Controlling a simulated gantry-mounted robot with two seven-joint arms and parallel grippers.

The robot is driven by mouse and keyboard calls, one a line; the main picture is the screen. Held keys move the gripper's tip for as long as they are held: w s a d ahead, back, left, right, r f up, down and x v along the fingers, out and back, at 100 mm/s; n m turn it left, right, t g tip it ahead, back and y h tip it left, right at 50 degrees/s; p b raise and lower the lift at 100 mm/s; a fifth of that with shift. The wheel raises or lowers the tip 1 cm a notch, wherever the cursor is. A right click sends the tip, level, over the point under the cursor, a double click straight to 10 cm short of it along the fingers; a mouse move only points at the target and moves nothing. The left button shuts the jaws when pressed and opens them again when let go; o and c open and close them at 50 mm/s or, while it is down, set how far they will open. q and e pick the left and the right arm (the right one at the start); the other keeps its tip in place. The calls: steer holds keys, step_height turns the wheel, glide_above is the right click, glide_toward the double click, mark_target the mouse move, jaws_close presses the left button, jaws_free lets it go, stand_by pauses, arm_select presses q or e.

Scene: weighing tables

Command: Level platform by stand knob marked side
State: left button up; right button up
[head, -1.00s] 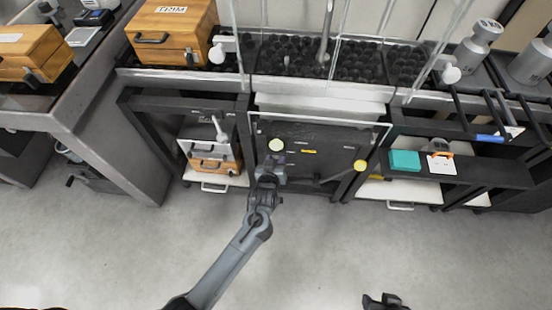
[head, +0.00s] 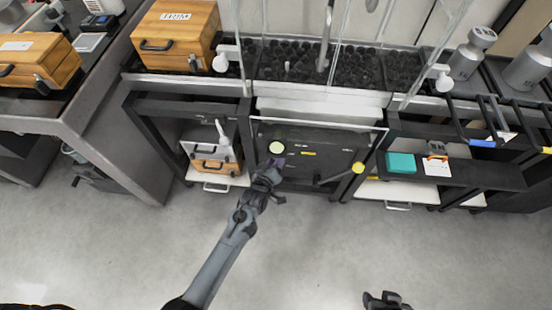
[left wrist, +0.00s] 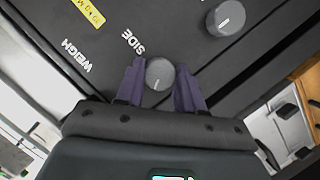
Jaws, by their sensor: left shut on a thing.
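The dark stand panel (head: 310,146) faces me under the glass case. In the left wrist view, a round grey knob (left wrist: 160,73) with a white line sits beside the word SIDE on the panel (left wrist: 110,50). My left gripper (left wrist: 160,85) is shut on this knob, one purple finger on each side. A second grey knob (left wrist: 224,18) with a white line stands apart at the upper right. In the head view my left gripper (head: 275,168) is at the panel's lower left and hides the held knob. My right gripper (head: 385,300) shows only partly at the bottom edge; its jaws are unclear.
A pale round disc (head: 276,147) is on the panel's upper left. A lever with a yellow end (head: 358,167) is at its right. A wooden case (head: 216,160) is on the left shelf; a teal block (head: 401,163) is on the right one. The floor (head: 300,250) in front is clear.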

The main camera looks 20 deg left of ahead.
arm_select(q)
steer(key=shift+n+t+h+p, duration=0.3)
steer(key=shift+n+h, duration=0.1)
steer(key=shift+n, duration=0.4)
steer(key=shift+f, duration=0.1)
steer(key=o, duration=1)
steer(key=shift+o, duration=0.2)
steer(key=p+v, duration=0.5)
steer(key=v, duration=0.6)
steer(key=shift+p, duration=0.4)
steer(key=shift+w, duration=0.1)
